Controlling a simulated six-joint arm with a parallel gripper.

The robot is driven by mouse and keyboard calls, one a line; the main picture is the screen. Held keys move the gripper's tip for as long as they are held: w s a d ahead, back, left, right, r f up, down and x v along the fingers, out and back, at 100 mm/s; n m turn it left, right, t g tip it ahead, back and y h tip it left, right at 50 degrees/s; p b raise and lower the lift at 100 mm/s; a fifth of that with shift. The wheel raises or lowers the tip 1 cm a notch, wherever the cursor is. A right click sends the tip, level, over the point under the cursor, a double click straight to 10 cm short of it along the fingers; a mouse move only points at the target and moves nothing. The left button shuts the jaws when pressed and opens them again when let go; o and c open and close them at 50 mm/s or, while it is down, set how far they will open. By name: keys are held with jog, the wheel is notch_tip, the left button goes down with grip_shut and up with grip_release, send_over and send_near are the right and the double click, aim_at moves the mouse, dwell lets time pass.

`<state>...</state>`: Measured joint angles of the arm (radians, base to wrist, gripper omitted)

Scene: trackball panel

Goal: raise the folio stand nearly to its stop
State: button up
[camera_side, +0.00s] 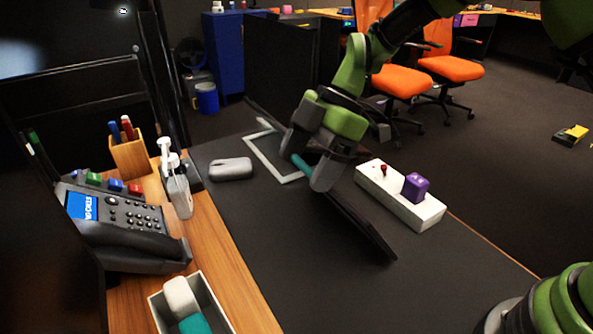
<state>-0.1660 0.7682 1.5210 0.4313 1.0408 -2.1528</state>
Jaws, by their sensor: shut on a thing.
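The folio stand's dark panel (362,222) stands tilted up from the dark desk mat, seen nearly edge-on. Its lower right corner is near the mat, and its upper end runs up behind my gripper. My gripper (310,167) is green and grey and is shut on a teal bar (300,163) at the raised end of the panel. The fingers hide much of the bar and of the panel's upper edge. A pale grey frame (262,157) lies on the mat just left of and behind the gripper.
A grey case (230,169) lies left. A desk phone (125,220), pump bottle (178,190) and open tray (205,296) line the left side. The front mat is clear.

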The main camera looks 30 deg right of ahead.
jog(key=shift+d+r, duration=0.2)
jog(key=shift+d, duration=0.65)
jog(key=o, duration=1.2)
jog(key=v, duration=1)
